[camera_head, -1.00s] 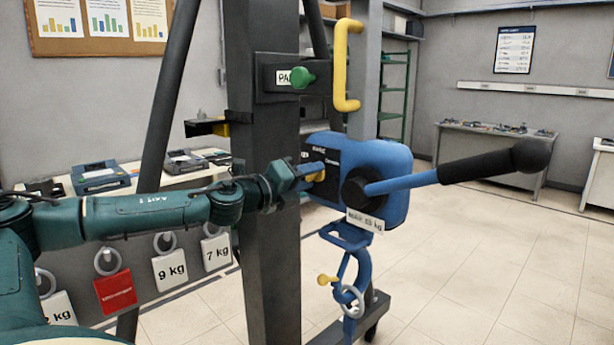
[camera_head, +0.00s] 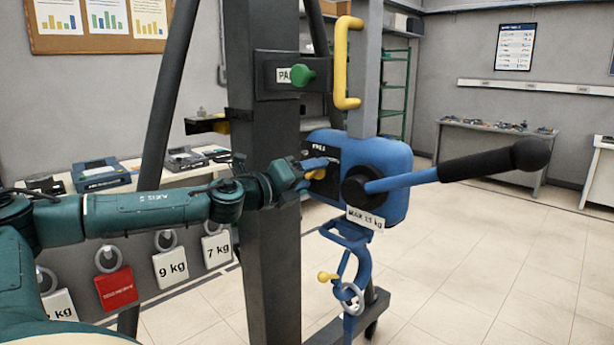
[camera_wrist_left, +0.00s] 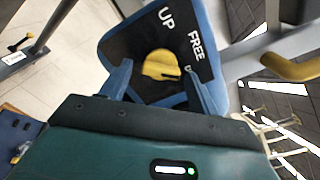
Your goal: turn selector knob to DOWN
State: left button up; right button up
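The yellow selector knob (camera_wrist_left: 160,64) sits on the black face plate (camera_wrist_left: 140,45) of the blue hoist body (camera_head: 385,165). In the left wrist view the plate reads UP and FREE, with a third label mostly hidden behind a finger. The knob's dark mark faces the lower right, towards that partly hidden label. My left gripper (camera_wrist_left: 157,70) is open, one blue finger on each side of the knob, with visible gaps. In the head view the left gripper (camera_head: 316,167) is at the plate, partly covering the knob. My right gripper is not in view.
A black-gripped lever (camera_head: 480,168) sticks out right from the hoist. A dark upright post (camera_head: 265,200) stands behind my left arm. Open floor lies to the right.

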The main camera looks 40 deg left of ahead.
pick_arm(q)
jog(key=shift+s+f+b, duration=0.15)
jog(key=shift+s+b, duration=0.05)
jog(key=shift+b, duration=0.45)
jog(key=s+b, duration=0.1)
jog(key=b, duration=0.1)
jog(key=s+b, duration=0.1)
jog(key=b, duration=0.1)
jog(key=shift+a+f, duration=0.1)
jog(key=shift+f, duration=0.1)
jog(key=s+b, duration=0.2)
jog(key=s, duration=0.1)
jog(key=s+b, duration=0.2)
jog(key=s, duration=0.2)
jog(key=s+a+b, duration=0.1)
jog(key=s, duration=0.2)
jog(key=shift+s+r+b, duration=0.35)
jog(key=shift+s+b, duration=0.05)
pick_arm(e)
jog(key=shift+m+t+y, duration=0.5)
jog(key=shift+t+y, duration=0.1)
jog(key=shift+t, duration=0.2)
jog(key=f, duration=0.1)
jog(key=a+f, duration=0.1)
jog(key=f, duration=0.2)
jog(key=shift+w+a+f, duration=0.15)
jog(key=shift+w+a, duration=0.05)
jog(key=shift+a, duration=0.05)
